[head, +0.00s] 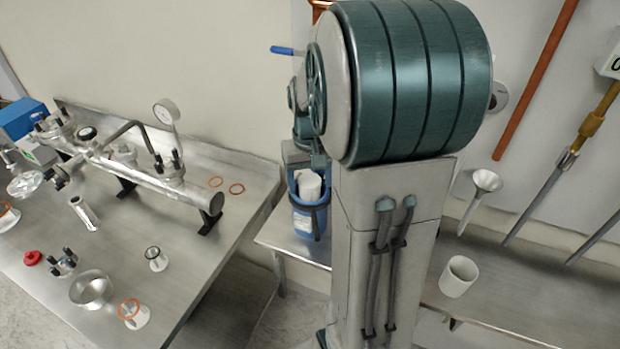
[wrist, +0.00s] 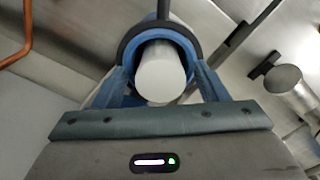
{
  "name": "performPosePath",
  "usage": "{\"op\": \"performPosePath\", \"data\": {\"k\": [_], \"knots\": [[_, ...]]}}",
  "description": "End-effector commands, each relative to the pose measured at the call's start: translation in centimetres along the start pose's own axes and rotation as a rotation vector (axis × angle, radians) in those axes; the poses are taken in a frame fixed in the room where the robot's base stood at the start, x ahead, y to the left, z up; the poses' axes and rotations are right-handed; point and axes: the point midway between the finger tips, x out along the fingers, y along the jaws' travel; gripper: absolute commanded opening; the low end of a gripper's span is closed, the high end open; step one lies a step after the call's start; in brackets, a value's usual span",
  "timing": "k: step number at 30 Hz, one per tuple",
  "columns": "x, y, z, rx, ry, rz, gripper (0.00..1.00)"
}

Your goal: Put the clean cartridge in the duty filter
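A blue canister (head: 306,215) with a pale label and a dark band stands at the near edge of the right bench. A white cylinder (head: 308,185), probably a cartridge, stands inside it. In the wrist view this white cylinder (wrist: 160,72) sticks up through the blue rim (wrist: 189,58). My gripper (wrist: 162,82) is over it, its blue fingers spread to either side, with gaps beside the white cylinder. It looks open. Finger contact with the rim is unclear.
My teal and grey arm blocks the middle of the head view. The left bench holds a steel manifold (head: 150,185) with a gauge (head: 167,112), a steel bowl (head: 91,289) and loose rings. A white funnel (head: 485,182) and pipes (head: 545,80) line the right wall.

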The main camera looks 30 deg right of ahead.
Motion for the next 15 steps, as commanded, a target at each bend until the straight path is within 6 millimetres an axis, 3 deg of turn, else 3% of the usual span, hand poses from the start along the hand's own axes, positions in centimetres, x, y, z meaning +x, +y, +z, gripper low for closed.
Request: {"op": "performPosePath", "data": {"k": [8, 15], "knots": [[-1.1, 0.0, -0.1, 0.000, 0.003, 0.000, 0.67], [-5.9, 0.0, -0.1, 0.000, 0.006, 0.001, 0.67]]}}
